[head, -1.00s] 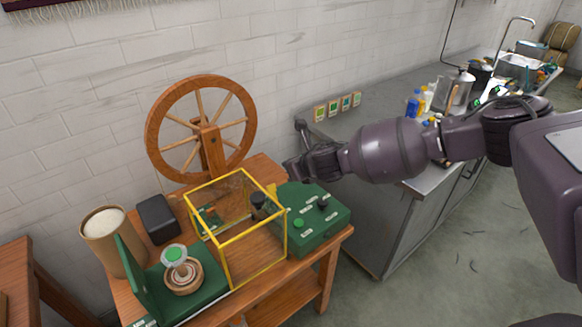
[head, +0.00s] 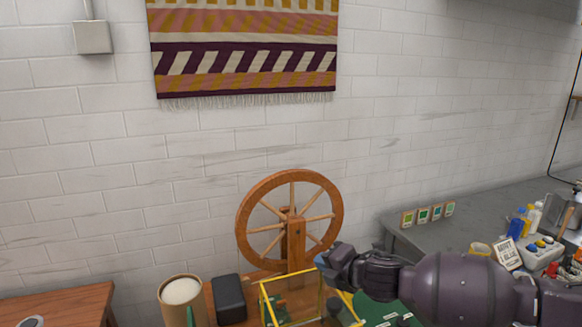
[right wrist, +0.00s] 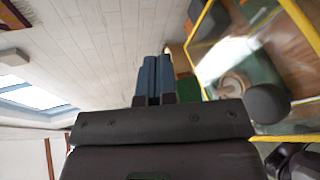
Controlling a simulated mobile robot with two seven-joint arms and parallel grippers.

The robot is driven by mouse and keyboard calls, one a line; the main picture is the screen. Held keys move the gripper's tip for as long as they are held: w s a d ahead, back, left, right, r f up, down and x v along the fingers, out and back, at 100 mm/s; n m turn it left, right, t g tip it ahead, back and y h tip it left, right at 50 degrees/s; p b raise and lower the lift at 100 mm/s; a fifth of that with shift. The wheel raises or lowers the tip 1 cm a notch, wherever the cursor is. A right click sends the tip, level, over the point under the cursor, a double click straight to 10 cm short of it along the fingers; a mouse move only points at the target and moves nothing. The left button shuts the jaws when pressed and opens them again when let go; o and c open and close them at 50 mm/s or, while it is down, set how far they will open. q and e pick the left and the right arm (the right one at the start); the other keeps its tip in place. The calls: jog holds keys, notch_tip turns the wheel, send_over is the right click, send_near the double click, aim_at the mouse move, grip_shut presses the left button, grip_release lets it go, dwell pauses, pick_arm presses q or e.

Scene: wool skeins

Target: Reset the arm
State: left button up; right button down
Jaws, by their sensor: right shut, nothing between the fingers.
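My right arm comes in from the lower right of the head view. Its gripper (head: 333,258) is in front of the wooden spinning wheel (head: 290,222), above the green box (head: 385,312) and beside the yellow-framed case (head: 272,300). In the right wrist view its two blue-grey fingers (right wrist: 152,80) lie together, with nothing between them. The yellow frame (right wrist: 203,22) is close on the right of that view. My left gripper is not in view.
A cylindrical tub (head: 181,295) and a dark box (head: 229,298) stand left of the case. A grey counter (head: 400,236) with bottles (head: 520,222), a sign (head: 507,254) and several small cards (head: 423,216) is at right. A woven hanging (head: 245,45) is on the wall.

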jog(key=s+a+m+y, duration=0.2)
jog(key=s+a+m, duration=0.2)
jog(key=s+m, duration=0.15)
jog(key=s+d+f+m+t+h, duration=0.2)
jog(key=s+d+f+m+h, duration=0.3)
jog(key=d+m, duration=0.4)
jog(key=s+d+f+m+t+h, duration=0.2)
jog(key=s+d+f+m, duration=0.6)
jog(key=m, duration=0.2)
jog(key=s+d+f+m+g+h, duration=0.1)
jog(key=s+d+f, duration=0.2)
jog(key=s+f, duration=0.2)
jog(key=s+d+f+m+g+h, duration=0.2)
jog(key=s+d+f, duration=0.2)
jog(key=s, duration=0.6)
notch_tip(320, 180, down, 2)
jog(key=shift+s+f+h, duration=0.1)
jog(key=shift+s+h, duration=0.05)
jog(key=shift+h, duration=0.15)
